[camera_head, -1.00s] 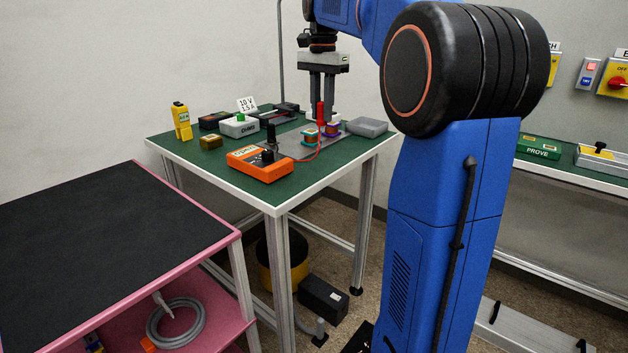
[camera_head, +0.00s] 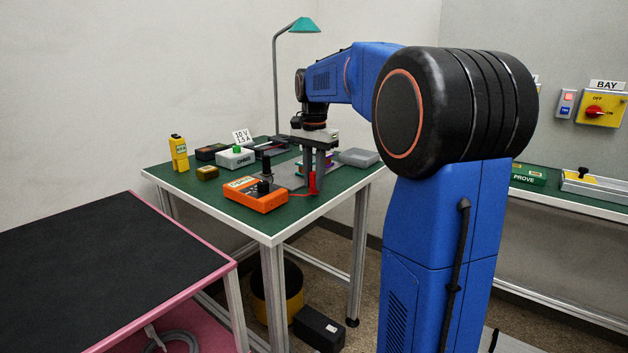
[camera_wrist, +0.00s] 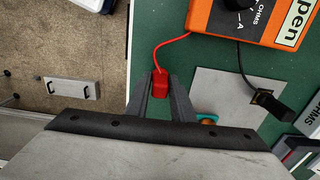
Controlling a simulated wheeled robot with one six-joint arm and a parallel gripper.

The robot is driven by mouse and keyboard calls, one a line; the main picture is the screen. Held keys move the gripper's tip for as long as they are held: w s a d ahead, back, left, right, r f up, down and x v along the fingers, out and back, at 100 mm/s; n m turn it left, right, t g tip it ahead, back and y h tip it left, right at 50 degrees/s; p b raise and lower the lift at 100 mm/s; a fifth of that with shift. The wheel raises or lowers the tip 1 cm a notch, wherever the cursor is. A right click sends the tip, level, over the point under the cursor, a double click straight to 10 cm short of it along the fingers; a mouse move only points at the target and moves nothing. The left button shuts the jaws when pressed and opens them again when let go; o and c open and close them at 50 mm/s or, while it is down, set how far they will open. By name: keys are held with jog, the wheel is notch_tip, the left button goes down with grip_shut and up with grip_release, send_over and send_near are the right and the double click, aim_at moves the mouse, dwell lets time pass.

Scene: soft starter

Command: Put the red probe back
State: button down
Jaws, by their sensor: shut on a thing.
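The red probe (camera_head: 313,182) is between the fingers of my gripper (camera_head: 314,176), near the table's right front edge. In the wrist view the red probe (camera_wrist: 160,84) sits between both fingertips, and my gripper (camera_wrist: 161,88) is shut on it. A red lead runs from it to the orange meter (camera_head: 256,195), which also shows in the wrist view (camera_wrist: 212,22). The black probe (camera_head: 268,167) stands on a grey plate (camera_wrist: 212,90) beside the meter. Whether the red probe's tip touches anything is hidden.
The green-topped table (camera_head: 200,191) also holds a yellow tester (camera_head: 178,153), a white OHMS box (camera_head: 235,157) and a grey box (camera_head: 358,157). Parts behind my fingers are mostly hidden. A black-topped pink cart (camera_head: 110,265) stands at the left front.

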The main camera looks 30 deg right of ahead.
aim_at(314, 172)
jog(key=shift+f, duration=0.25)
jog(key=c, duration=1.5)
grip_release()
jog(key=shift+c, duration=0.2)
notch_tip(314, 172, up, 12)
jog(key=shift+r, duration=0.1)
jog(key=s+a+f+n+t, duration=0.1)
jog(key=s+a+f+n, duration=0.3)
jog(key=s+f, duration=0.4)
jog(key=s+a+f+n+t, duration=0.2)
jog(key=s+a+f+n, duration=0.3)
jog(key=s+f, duration=0.4)
jog(key=s+a+f+n+t, duration=0.1)
jog(key=s+a+f+n, duration=0.4)
jog(key=s+f, duration=0.4)
jog(key=s+a, duration=0.1)
jog(key=s, duration=0.3)
jog(key=shift+a+t, duration=0.4)
jog(key=shift+s, duration=0.1)
